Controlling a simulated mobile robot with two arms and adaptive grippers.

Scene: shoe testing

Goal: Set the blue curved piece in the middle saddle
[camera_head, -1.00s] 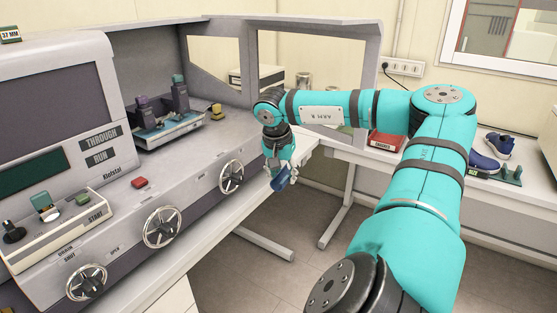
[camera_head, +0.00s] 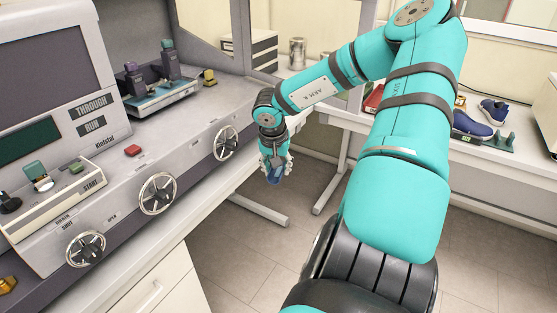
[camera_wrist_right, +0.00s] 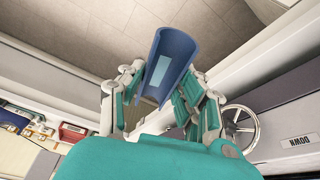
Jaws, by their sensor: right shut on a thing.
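The blue curved piece (camera_head: 274,178) is a trough-like shell. It hangs below my right gripper (camera_head: 273,166), over the floor gap in front of the machine. In the right wrist view, the blue curved piece (camera_wrist_right: 163,62) stands between the two fingers of my right gripper (camera_wrist_right: 162,88), with a pale rectangle on its inner face. The right gripper is shut on it. I cannot tell which part is the middle saddle. My left gripper is out of view.
The grey machine front carries several handwheels (camera_head: 157,193) and a red button (camera_head: 133,150). A side table at right holds a blue shoe (camera_head: 493,112) and a green stand (camera_head: 498,143). Open floor (camera_head: 250,262) lies between machine and table.

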